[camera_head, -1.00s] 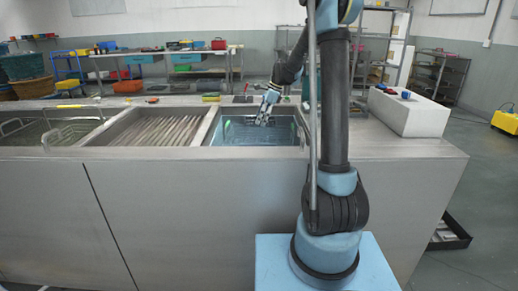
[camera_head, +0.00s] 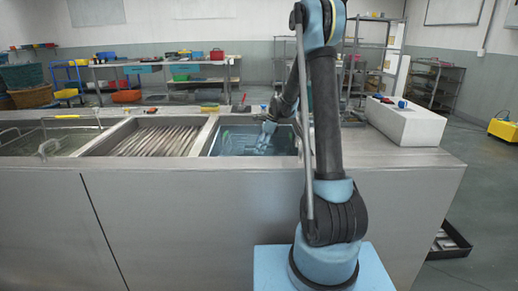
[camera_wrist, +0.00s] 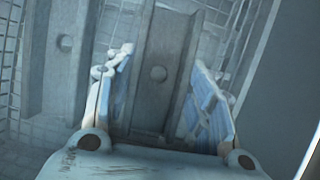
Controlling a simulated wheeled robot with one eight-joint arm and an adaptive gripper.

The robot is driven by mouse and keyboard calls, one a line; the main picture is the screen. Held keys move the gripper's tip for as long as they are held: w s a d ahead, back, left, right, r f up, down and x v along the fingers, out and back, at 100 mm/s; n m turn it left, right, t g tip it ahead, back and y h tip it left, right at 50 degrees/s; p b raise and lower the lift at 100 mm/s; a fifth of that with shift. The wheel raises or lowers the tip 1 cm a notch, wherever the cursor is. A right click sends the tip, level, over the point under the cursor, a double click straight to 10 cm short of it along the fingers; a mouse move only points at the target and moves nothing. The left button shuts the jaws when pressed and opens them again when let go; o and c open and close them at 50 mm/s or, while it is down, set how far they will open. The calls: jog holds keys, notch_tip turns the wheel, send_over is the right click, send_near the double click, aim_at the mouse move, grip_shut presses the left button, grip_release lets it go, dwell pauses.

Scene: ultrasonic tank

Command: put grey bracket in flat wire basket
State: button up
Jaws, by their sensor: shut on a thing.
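In the wrist view a grey bracket (camera_wrist: 160,42), a channel-like piece with a round hole, lies between the two fingers of my gripper (camera_wrist: 160,80). The fingers are shut on it. A second grey channel piece (camera_wrist: 60,62) with a hole lies to the left, apart from the fingers. Wire mesh (camera_wrist: 12,60) shows around them. In the head view my gripper (camera_head: 265,143) is down inside the right-hand tank (camera_head: 225,142). The held bracket cannot be made out there. I cannot tell which mesh belongs to the flat wire basket.
The middle basin (camera_head: 150,140) holds a row of slats. The left basin (camera_head: 45,142) has wire handles. A white block (camera_head: 405,121) stands on the counter at right. The tank walls stand close around my gripper.

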jog(key=o, duration=1.1)
jog(key=v, duration=1.2)
